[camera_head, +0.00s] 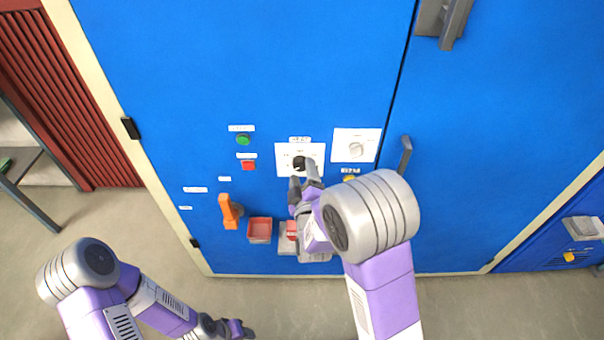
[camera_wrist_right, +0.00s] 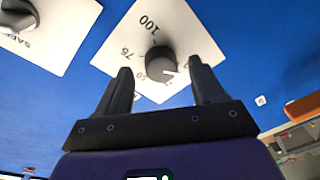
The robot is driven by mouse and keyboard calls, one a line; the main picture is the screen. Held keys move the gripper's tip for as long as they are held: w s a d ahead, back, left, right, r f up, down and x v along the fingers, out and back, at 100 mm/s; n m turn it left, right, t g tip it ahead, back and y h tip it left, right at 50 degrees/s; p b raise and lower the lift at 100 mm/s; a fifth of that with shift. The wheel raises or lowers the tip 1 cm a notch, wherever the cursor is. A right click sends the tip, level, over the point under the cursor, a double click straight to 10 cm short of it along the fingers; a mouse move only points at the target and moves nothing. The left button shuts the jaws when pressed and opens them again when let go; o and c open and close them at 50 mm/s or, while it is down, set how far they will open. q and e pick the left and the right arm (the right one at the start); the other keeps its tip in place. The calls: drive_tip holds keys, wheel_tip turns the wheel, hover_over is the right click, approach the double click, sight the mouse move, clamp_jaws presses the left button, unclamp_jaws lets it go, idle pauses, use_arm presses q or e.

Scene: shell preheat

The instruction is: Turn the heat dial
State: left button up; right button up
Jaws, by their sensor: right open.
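The heat dial (camera_head: 299,163) is a black round knob on a white plate on the blue cabinet front. In the right wrist view the dial (camera_wrist_right: 161,63) shows a white pointer mark and printed numbers, 100 among them. My right gripper (camera_head: 304,172) is at the dial's plate. In the right wrist view its two fingers (camera_wrist_right: 163,85) are apart, one on each side below the dial, with a gap to the knob; I cannot tell the depth between them. My left gripper (camera_head: 238,329) is low at the bottom left, away from the cabinet; its jaws are too small to read.
A second white plate with a grey knob (camera_head: 356,149) is right of the dial. A green button (camera_head: 243,140), a red button (camera_head: 248,165) and an orange handle (camera_head: 230,212) are to its left. A red tray (camera_head: 260,230) sits below. A grey door handle (camera_head: 405,155) sticks out at right.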

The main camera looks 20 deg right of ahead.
drive_tip(key=shift+w+d, duration=0.15)
drive_tip(key=shift+w, duration=0.75)
drive_tip(key=shift+c, duration=0.4)
drive_tip(key=c, duration=1)
drive_tip(key=shift+f, duration=0.1)
